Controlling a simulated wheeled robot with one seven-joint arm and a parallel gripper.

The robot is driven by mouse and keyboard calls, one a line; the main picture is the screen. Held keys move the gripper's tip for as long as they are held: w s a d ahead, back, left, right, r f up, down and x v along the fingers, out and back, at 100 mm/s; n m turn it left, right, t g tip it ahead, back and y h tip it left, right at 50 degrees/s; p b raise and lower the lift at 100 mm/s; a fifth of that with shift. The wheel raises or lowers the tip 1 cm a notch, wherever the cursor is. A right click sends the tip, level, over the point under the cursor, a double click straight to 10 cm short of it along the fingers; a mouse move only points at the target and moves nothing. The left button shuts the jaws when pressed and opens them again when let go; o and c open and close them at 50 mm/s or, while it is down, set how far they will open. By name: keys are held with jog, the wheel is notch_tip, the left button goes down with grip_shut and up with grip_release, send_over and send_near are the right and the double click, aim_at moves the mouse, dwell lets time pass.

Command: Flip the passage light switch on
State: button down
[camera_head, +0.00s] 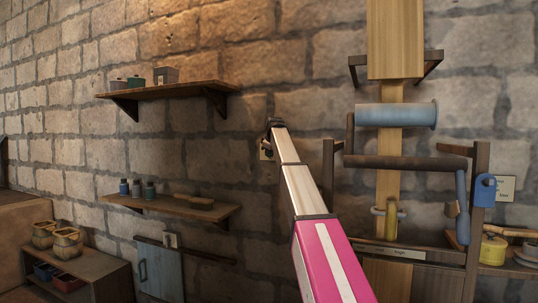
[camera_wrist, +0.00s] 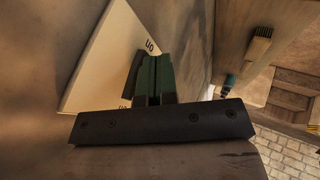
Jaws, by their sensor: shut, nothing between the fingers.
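The switch plate (camera_wrist: 100,65) is a pale cream plate on the wall in the wrist view, with small dark lettering near its edge. A second bit of lettering is mostly covered by my gripper. In the head view a small part of the plate (camera_head: 264,152) shows just left of my arm's end. My gripper (camera_wrist: 153,62) has its dark green fingers together, with nothing between them, right in front of the plate. In the head view my gripper (camera_head: 274,123) is at the wall. The switch lever is hidden, and I cannot tell whether the fingers touch it.
An upper shelf (camera_head: 165,90) with small boxes and a lower shelf (camera_head: 175,206) with small bottles are left of my arm. A wooden frame with a blue roller (camera_head: 395,115) stands close on the right. A low cabinet (camera_head: 85,270) with pots is at lower left.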

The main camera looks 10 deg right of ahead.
jog(key=shift+r, duration=0.1)
jog(key=shift+r, duration=0.75)
jog(key=s+a+r, duration=0.2)
jog(key=s+r, duration=0.4)
jog(key=s, duration=0.4)
jog(key=shift+s+r, duration=0.2)
jog(key=shift+r, duration=0.2)
